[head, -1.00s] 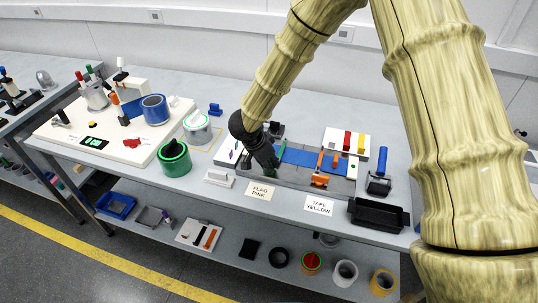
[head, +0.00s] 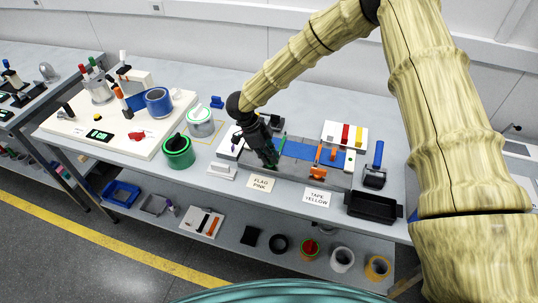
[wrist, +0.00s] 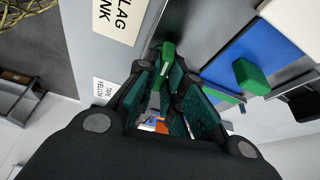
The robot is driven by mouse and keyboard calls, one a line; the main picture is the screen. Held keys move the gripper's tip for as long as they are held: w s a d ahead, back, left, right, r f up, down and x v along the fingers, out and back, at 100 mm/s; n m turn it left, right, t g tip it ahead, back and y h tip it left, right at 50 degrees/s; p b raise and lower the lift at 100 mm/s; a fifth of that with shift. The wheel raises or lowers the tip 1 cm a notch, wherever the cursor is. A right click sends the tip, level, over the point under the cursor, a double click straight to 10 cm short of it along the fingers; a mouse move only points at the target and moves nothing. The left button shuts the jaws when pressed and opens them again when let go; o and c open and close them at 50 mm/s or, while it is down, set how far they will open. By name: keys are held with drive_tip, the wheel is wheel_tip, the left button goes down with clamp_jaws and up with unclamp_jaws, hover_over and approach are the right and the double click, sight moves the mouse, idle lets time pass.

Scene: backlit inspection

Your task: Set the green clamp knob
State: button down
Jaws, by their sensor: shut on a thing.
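The fixture is a grey tray (head: 340,181) with a blue panel (head: 300,150) in it. My gripper (head: 271,164) is at its left part, pointing down and to the right. In the wrist view the fingers (wrist: 166,72) are closed around a small green knob (wrist: 168,52), part of which shows beyond the fingertips. The head view hides this knob behind the fingers. A green bar with a raised end (wrist: 250,76) stands beside the gripper, apart from the fingers; it also shows in the head view (head: 282,144). An orange clamp (head: 318,170) is further right.
Cards reading "FLAG PINK" (head: 261,183) and "TAPE YELLOW" (head: 317,198) lie in front. A black bin (head: 372,207) and a blue-handled tool (head: 377,165) stand right. A green can (head: 178,152) and a white board (head: 118,147) are left.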

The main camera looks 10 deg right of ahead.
drive_tip(key=shift+w+m+g, duration=0.1)
drive_tip(key=shift+m+g, duration=0.2)
drive_tip(key=shift+m, duration=0.5)
drive_tip(key=c, duration=1.5)
unclamp_jaws()
drive_tip(key=v, duration=1.2)
drive_tip(key=shift+w+d, duration=0.1)
drive_tip(key=shift+d, duration=0.1)
drive_tip(key=shift+a, duration=0.1)
